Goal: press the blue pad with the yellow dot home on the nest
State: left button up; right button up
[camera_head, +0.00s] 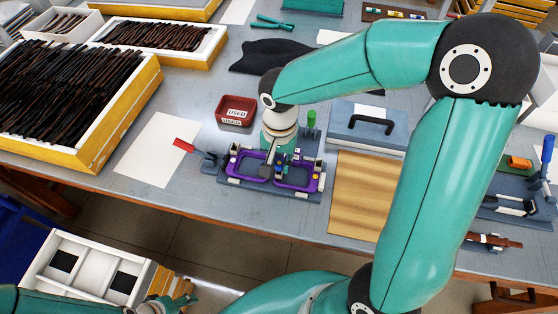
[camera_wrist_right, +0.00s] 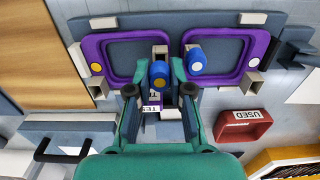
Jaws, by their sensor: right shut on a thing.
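The blue pad with the yellow dot (camera_wrist_right: 160,73) is between the fingertips of my right gripper (camera_wrist_right: 159,68) in the right wrist view. The gripper is shut on it, at the bridge of a purple eyeglass frame (camera_wrist_right: 88,50). The frame lies on the blue-grey nest (camera_wrist_right: 200,20); whether the pad touches its seat I cannot tell. A second blue pad, with a white dot (camera_wrist_right: 195,63), sits beside it at the other lens's inner edge. In the head view my right gripper (camera_head: 275,160) reaches down over the nest (camera_head: 245,187). My left gripper (camera_head: 180,301) is partly visible at the bottom left; its fingers are unclear.
A blue-grey case (camera_head: 366,127) and a wooden board (camera_head: 355,190) lie to the right. White paper (camera_head: 158,150) lies left.

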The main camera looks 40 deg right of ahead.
aim_at(280, 162)
dwell(0.5)
jog(key=shift+f+b, duration=1.2)
jog(key=shift+b, duration=0.15)
jog(key=o, duration=0.9)
jog(key=shift+c, duration=0.2)
jog(key=shift+w+r, duration=0.1)
jog(key=shift+r, duration=0.1)
jog(key=shift+r, duration=3.8)
